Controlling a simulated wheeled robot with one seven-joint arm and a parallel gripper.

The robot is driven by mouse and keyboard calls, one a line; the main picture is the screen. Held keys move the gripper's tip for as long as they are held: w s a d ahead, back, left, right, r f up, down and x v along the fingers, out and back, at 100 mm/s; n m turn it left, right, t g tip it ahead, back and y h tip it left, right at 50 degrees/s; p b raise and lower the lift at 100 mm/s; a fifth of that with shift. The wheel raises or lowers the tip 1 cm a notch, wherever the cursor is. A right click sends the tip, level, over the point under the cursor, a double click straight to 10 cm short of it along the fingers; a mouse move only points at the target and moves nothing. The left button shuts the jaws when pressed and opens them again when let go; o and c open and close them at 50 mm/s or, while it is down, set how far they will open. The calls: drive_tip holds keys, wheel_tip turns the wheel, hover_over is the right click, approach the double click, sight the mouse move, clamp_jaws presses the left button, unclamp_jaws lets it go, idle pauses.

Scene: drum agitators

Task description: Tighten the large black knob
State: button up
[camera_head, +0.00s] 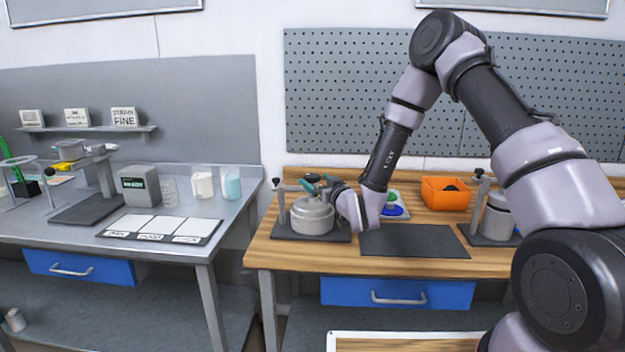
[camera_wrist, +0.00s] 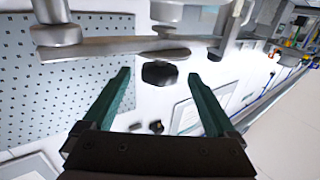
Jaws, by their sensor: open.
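A black knob (camera_wrist: 159,73) shows in the wrist view between the tips of my gripper's two green fingers (camera_wrist: 158,76). The fingers stand apart, with a gap on each side of the knob. A grey metal arm or clamp (camera_wrist: 110,48) runs just beyond the knob. In the head view my gripper (camera_head: 318,184) is over the left agitator's grey drum (camera_head: 312,217), near the top of its upright post (camera_head: 281,206). The knob itself is not clear in the head view; my gripper covers that area.
A dark mat (camera_head: 415,241) lies right of the drum on the wooden bench. An orange bin (camera_head: 446,194) and a second agitator with a grey drum (camera_head: 497,220) stand farther right. A pegboard (camera_head: 350,95) is behind. A grey bench (camera_head: 75,235) is at left.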

sight(316, 180)
drive_tip(key=shift+x, duration=1.55)
drive_tip(key=c, duration=1.4)
